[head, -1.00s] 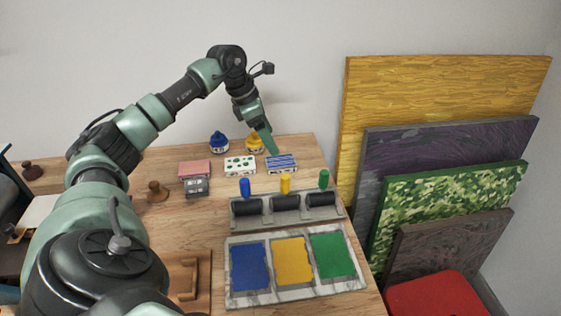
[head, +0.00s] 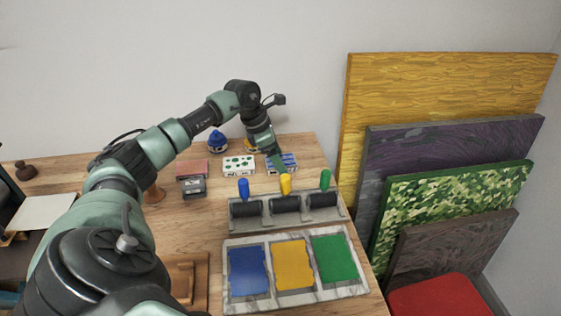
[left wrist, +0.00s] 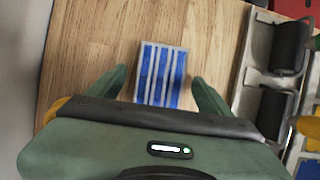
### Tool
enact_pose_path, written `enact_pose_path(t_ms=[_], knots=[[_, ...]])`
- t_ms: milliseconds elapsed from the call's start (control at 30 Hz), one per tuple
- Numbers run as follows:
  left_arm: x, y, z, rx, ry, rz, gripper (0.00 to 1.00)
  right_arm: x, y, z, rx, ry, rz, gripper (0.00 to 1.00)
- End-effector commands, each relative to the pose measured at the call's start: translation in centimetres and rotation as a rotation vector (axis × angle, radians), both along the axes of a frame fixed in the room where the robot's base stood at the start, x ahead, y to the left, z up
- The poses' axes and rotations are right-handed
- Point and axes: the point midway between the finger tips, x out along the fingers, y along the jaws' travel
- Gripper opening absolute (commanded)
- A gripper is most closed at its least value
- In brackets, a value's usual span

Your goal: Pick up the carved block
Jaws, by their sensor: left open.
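A block with blue and white stripes (head: 290,160) lies flat on the wooden table near its far right corner. It also shows in the left wrist view (left wrist: 162,70), between the two fingers. My left gripper (head: 277,163) points down over this block and partly covers it. In the left wrist view the gripper (left wrist: 159,76) is open, with one green finger on each side of the block and gaps between. The block's near end is hidden by the gripper body. A white block with green spots (head: 239,165) and a pink-topped block (head: 193,169) lie to its left.
A rack of rollers (head: 287,208) with coloured handles stands in front of the block. A tray with blue, yellow and green paint (head: 292,296) lies nearer. A blue-topped jar (head: 217,142) is behind. Large panels (head: 440,95) lean against the wall at right.

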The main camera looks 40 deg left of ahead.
Motion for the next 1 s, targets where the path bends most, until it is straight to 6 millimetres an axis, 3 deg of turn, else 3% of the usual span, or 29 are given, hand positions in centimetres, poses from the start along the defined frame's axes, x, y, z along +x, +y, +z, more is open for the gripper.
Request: enact_pose_path(t_ms=[567, 800, 833, 1000], knots=[[0.03, 0.04, -0.43, 0.001, 0.000, 0.000, 0.80, 0.23, 0.36, -0.26, 0.004, -0.003, -0.002, 0.36], [0.03, 0.04, -0.36, 0.001, -0.001, 0.000, 0.16, 0.27, 0.59, -0.20, 0.007, -0.004, -0.003, 0.36], [0.04, 0.04, -0.33, 0.001, -0.001, 0.001, 0.11, 0.28, 0.58, -0.19, 0.007, -0.004, -0.003, 0.36], [0.05, 0.04, -0.32, 0.001, -0.002, 0.001, 0.11, 0.28, 0.56, -0.18, 0.006, -0.004, -0.003, 0.36]])
